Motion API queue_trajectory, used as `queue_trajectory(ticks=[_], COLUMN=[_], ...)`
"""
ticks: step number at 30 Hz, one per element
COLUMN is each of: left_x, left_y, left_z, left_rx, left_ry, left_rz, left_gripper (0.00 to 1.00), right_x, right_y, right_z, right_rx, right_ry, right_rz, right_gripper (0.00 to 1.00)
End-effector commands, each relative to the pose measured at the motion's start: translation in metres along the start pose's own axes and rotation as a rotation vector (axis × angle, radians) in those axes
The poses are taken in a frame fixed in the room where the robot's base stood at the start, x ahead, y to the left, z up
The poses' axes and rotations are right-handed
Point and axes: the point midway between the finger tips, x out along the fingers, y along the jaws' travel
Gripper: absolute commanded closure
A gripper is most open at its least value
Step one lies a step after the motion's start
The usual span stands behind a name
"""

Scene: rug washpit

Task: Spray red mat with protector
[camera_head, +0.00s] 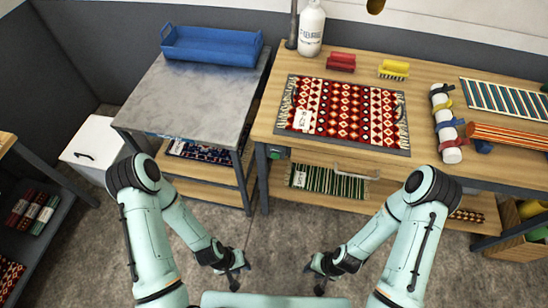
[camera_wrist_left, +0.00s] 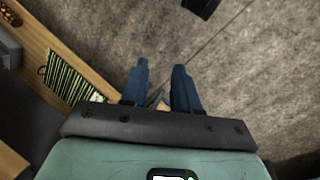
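The red mat (camera_head: 345,112), a red, black and white diamond-patterned rug with fringed ends, lies flat on a grey board on the wooden workbench, with a white tag at its left. A white bottle with a printed label (camera_head: 312,28) stands at the bench's back left; I cannot tell whether it holds the protector. My left gripper (camera_head: 238,275) is low over the floor in front of the bench, away from the mat. In the left wrist view its two blue fingers (camera_wrist_left: 162,80) are apart and empty. My right gripper (camera_head: 314,279) is also low, fingers apart, empty.
A red brush (camera_head: 341,62) and a yellow brush (camera_head: 393,69) lie behind the mat. A white roll with coloured straps (camera_head: 446,122) and striped rugs lie right. A grey metal-topped table (camera_head: 197,95) with a blue tray (camera_head: 211,46) stands left. A green striped rug (camera_head: 328,181) lies below.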

Motion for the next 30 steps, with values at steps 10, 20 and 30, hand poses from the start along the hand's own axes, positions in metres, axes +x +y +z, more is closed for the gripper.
queue_trajectory(ticks=[10,20,30], left_x=[0.0000,0.0000,0.0000], left_y=[0.0000,0.0000,0.0000], left_z=[0.0000,0.0000,0.0000], left_rx=[0.000,0.000,0.000], left_ry=[0.000,0.000,0.000], left_rz=[0.000,0.000,0.000], left_gripper=[1.00,1.00,1.00], right_x=[0.0000,0.0000,0.0000], right_y=[0.0000,0.0000,0.0000], right_z=[0.0000,0.0000,0.0000], right_rx=[0.000,0.000,0.000], right_ry=[0.000,0.000,0.000], right_rz=[0.000,0.000,0.000], right_gripper=[0.64,0.64,0.64])
